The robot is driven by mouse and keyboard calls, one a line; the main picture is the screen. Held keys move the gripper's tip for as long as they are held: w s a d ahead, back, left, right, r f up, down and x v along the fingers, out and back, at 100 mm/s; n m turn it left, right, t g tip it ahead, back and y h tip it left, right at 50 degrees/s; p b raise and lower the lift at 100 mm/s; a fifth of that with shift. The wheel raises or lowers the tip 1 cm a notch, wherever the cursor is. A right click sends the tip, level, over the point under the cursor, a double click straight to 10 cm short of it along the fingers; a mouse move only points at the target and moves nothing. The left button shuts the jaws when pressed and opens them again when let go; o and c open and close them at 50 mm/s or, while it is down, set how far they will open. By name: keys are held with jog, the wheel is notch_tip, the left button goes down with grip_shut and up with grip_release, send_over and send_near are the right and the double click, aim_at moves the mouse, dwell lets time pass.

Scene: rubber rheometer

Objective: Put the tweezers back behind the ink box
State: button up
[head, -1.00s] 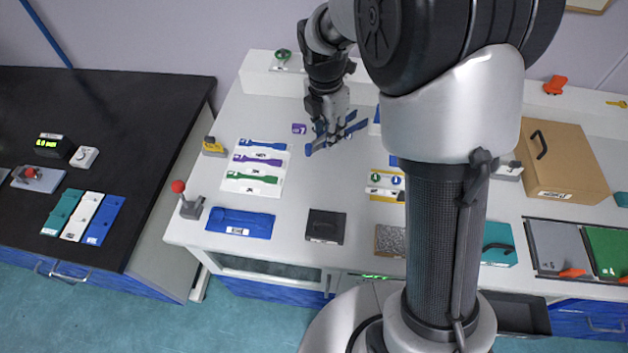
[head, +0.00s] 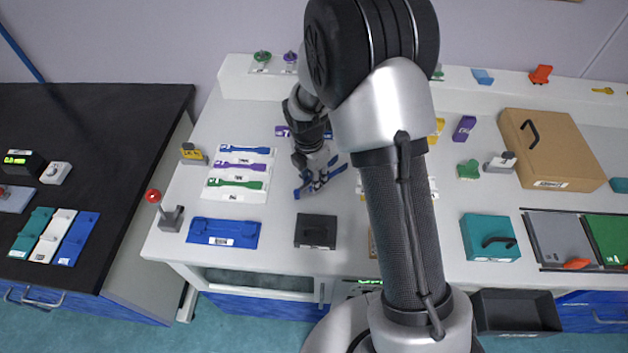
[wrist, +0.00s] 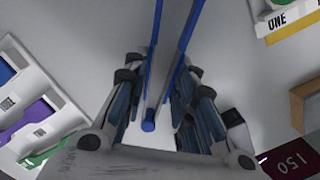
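The blue tweezers (wrist: 154,60) run as two long thin blue arms between my gripper's fingers in the wrist view, up past the top edge. My gripper (head: 318,182) is shut on them and holds them over the white bench, between the specimen rack and a black box (head: 315,232). In the head view, blue parts stick out on both sides of the gripper. I see no readable ink label, so I cannot tell which box is the ink box.
A white rack (head: 238,192) of coloured specimens stands left, with a blue tray (head: 223,232) in front. A teal box (head: 490,238) and a cardboard box (head: 550,150) stand right. A lever with a red knob (head: 153,196) rises at the bench's left edge. My arm hides the middle right.

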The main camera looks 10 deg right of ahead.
jog(key=shift+f, duration=0.3)
jog(key=shift+o, duration=0.5)
jog(key=o, duration=0.5)
jog(key=shift+c, duration=0.2)
